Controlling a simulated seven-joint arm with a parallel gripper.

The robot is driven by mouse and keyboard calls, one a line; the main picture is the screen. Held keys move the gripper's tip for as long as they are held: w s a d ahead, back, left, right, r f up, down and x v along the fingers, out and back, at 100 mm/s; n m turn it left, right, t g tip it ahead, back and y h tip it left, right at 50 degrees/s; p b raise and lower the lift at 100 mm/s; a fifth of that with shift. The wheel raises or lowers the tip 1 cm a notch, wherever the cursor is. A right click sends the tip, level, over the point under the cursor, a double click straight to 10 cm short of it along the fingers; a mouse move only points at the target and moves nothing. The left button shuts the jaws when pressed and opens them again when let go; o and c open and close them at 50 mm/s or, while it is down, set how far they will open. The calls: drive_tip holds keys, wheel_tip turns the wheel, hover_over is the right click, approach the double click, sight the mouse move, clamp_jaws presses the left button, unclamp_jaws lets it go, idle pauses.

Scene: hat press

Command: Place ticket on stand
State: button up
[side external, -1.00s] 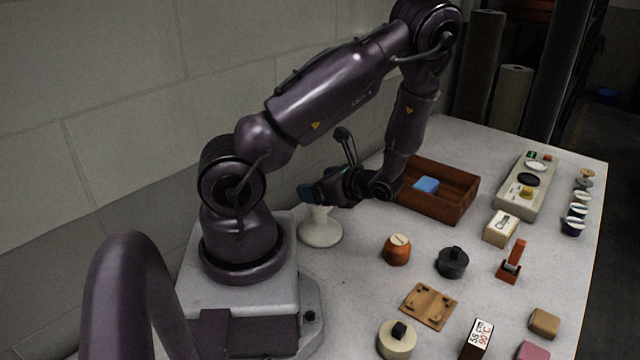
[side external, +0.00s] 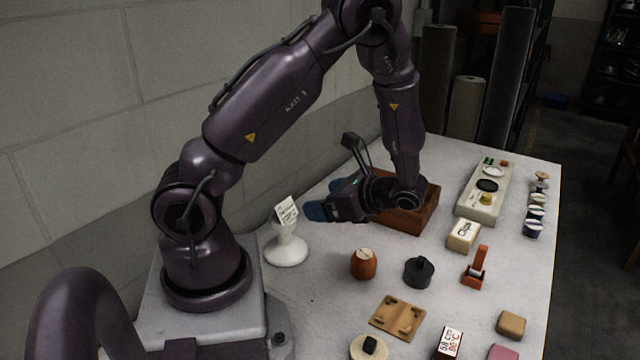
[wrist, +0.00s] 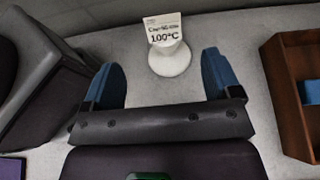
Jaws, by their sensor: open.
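The white ticket (side external: 287,211) rests at the top of the white stand (side external: 286,247), tilted in the side view. In the wrist view the ticket (wrist: 163,31) faces me and reads "100°C", with the round white stand (wrist: 171,61) below it. My gripper (side external: 320,211) is just right of the ticket, apart from it, its blue fingers pointing toward the stand. In the wrist view the fingers of my gripper (wrist: 163,76) are wide open with nothing between them. The ticket and stand are beyond the fingertips.
A wooden box (side external: 415,222) stands right behind my gripper. An orange round pot (side external: 363,264), a dark lidded pot (side external: 418,271) and a wooden board (side external: 397,316) are in front. A long grey tray (side external: 478,207) lies farther right. The wall is close behind the stand.

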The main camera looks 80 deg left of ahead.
drive_tip(key=s+d+r+n+t+h, duration=0.1)
drive_tip(key=d+r+n+t+h, duration=0.7)
drive_tip(key=d+r+t, duration=0.7)
wheel_tip(320, 180, up, 4)
drive_tip(key=shift+s+d+f+n+h, duration=0.1)
drive_tip(key=shift+s+d+n+h, duration=0.3)
drive_tip(key=shift+h, duration=0.3)
